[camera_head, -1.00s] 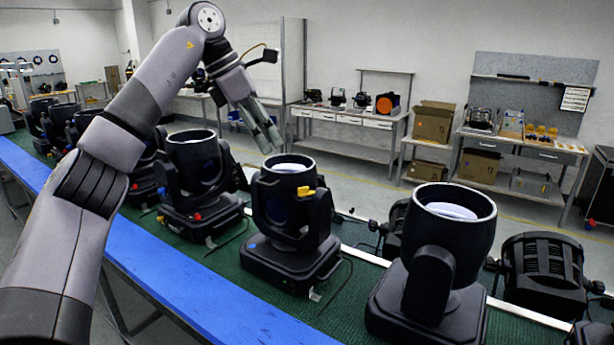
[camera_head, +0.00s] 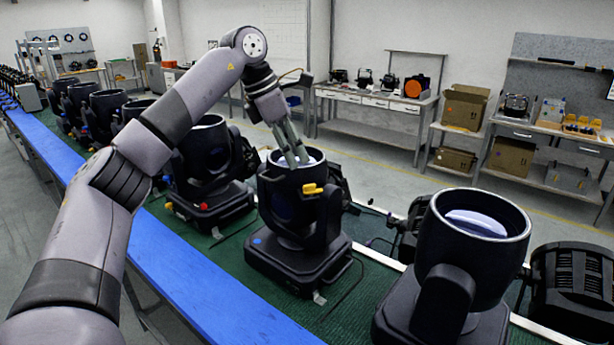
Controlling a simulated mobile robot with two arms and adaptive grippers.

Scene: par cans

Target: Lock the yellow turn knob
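The yellow turn knob (camera_head: 313,189) sits on the upper side of the yoke of a black par can (camera_head: 290,228) in the middle of the row. My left gripper (camera_head: 296,161) points down over the far part of that can's open top, a little above and left of the knob. Its fingers look slightly parted with nothing visible between them. I cannot tell whether the fingertips touch the rim. My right gripper is not in view.
More par cans stand along the green belt (camera_head: 220,246), one close on the left (camera_head: 204,160) and a large one on the right (camera_head: 470,240). A blue rail (camera_head: 200,290) runs along the near side. Benches with boxes (camera_head: 465,107) stand behind.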

